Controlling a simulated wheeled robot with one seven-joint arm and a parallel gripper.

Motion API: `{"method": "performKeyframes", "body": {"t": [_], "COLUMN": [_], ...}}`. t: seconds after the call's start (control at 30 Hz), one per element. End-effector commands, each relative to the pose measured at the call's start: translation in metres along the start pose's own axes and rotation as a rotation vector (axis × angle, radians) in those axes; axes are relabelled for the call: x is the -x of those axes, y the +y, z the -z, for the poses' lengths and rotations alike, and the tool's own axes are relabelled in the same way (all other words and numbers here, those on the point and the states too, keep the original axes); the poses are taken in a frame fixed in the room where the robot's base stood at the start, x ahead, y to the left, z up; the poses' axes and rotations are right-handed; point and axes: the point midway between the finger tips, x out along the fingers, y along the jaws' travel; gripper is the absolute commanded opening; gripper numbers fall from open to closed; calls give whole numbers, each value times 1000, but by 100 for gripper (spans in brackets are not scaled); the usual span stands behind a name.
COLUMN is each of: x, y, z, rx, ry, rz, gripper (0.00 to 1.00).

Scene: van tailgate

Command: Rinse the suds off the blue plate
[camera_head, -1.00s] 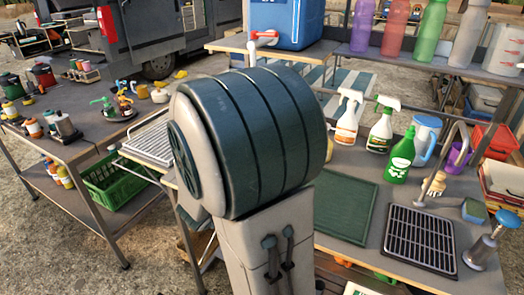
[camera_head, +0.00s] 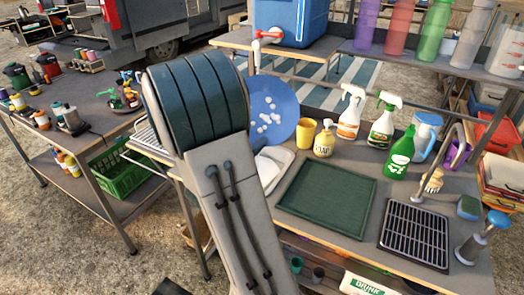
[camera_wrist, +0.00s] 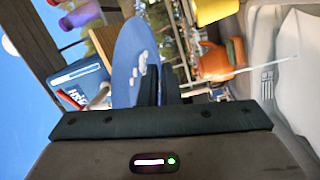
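The blue plate (camera_head: 268,95) is tilted up in the air in the head view, its face toward the camera with several white suds blobs. My arm covers its left edge. In the wrist view the plate (camera_wrist: 128,50) shows nearly edge-on, with suds on its right face. My gripper (camera_wrist: 158,82) has its dark fingers close together at the plate's lower edge and appears shut on it; the gripper is hidden behind my arm in the head view. The blue water container (camera_head: 292,22), with a red and white tap (camera_head: 266,38), stands behind and above the plate.
A yellow cup (camera_head: 306,133), a soap bottle (camera_head: 324,140) and spray bottles (camera_head: 350,112) stand right of the plate. A green mat (camera_head: 327,198) lies bare in front. A black drain grate (camera_head: 414,236) and metal faucet (camera_head: 446,150) are at the right.

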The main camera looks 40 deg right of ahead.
Motion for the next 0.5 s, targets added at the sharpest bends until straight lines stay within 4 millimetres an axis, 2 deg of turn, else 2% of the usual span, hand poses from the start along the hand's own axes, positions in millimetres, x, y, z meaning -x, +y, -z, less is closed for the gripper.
{"method": "performKeyframes", "body": {"t": [0.5], "x": [-30], "y": [-20], "z": [38], "rx": [1], "ry": [0], "rz": [-1], "gripper": [0]}}
